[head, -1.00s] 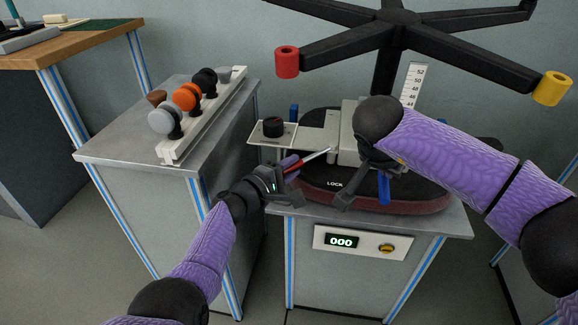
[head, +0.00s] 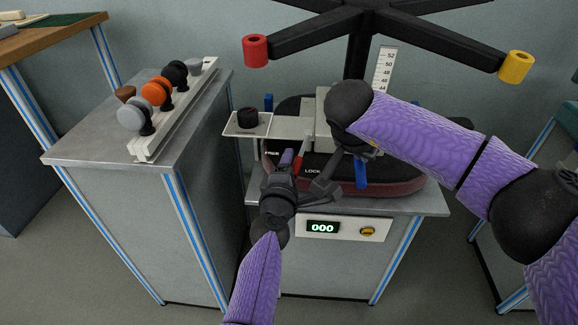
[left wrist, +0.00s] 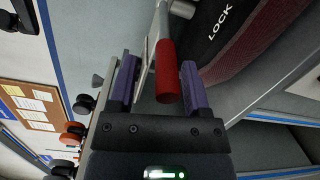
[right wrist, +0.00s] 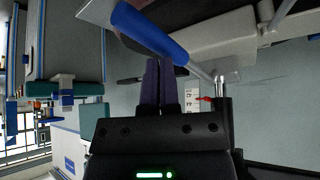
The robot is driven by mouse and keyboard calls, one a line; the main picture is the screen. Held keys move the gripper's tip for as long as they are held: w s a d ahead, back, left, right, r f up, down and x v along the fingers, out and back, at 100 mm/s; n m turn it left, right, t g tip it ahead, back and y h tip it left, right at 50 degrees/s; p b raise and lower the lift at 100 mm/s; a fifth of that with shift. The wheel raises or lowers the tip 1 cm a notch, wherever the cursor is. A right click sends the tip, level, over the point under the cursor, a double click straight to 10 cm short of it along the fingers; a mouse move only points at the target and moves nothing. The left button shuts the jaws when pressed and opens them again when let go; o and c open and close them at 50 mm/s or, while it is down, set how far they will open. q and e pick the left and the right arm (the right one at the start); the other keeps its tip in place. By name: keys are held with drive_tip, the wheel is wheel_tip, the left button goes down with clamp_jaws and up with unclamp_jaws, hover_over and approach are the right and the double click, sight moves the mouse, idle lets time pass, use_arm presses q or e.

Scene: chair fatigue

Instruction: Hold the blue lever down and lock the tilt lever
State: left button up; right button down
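The tilt lever with a red grip (head: 299,153) points toward the front of the seat plate, between the FREE and LOCK labels. It also shows in the left wrist view (left wrist: 168,75). My left gripper (left wrist: 160,85) is open around the red grip, with a gap at each finger; it also shows in the head view (head: 288,165). The blue lever (head: 361,173) sticks out at the front right of the mechanism. In the right wrist view, my right gripper (right wrist: 159,75) is shut, its fingertips close by the blue lever (right wrist: 150,30); contact is unclear.
The upturned chair base with red (head: 256,51) and yellow (head: 515,66) end caps stands above the seat (head: 405,180). A panel (head: 330,228) reads 000. A side cabinet (head: 75,150) at left holds a rack of knobs. A height scale (head: 384,68) stands behind.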

use_arm(q)
drive_tip(key=shift+f, duration=0.1)
use_arm(e)
drive_tip(key=shift+f, duration=0.15)
use_arm(q)
drive_tip(key=a+m+h, duration=0.1)
drive_tip(key=w+a+m+g+h, duration=0.1)
drive_tip(key=h, duration=0.1)
drive_tip(key=a+m+h, duration=0.1)
drive_tip(key=h, duration=0.1)
drive_tip(key=shift+w+a, duration=0.35)
drive_tip(key=shift+w+a+f+m+g+h, duration=0.1)
drive_tip(key=shift+w+a+m+g+h, duration=0.2)
drive_tip(key=shift+m+g+h, duration=0.25)
drive_tip(key=shift+w+a+m+g+h, duration=0.35)
drive_tip(key=shift+a+m+g+h, duration=0.15)
drive_tip(key=shift+m+h, duration=0.35)
drive_tip(key=f+v, duration=0.1)
drive_tip(key=v, duration=1.1)
drive_tip(key=s+a+f+n+g+y, duration=0.1)
drive_tip(key=s+f+g+y, duration=0.2)
drive_tip(key=f, duration=0.7)
drive_tip(key=s+a+f+n+g+y, duration=0.1)
drive_tip(key=s+f+g+y, duration=0.2)
drive_tip(key=s+f, duration=0.4)
wheel_tip(320, 180, down, 3)
drive_tip(key=shift+s+f+y, duration=0.15)
drive_tip(key=shift+s+y, duration=0.1)
drive_tip(key=shift+y, duration=0.25)
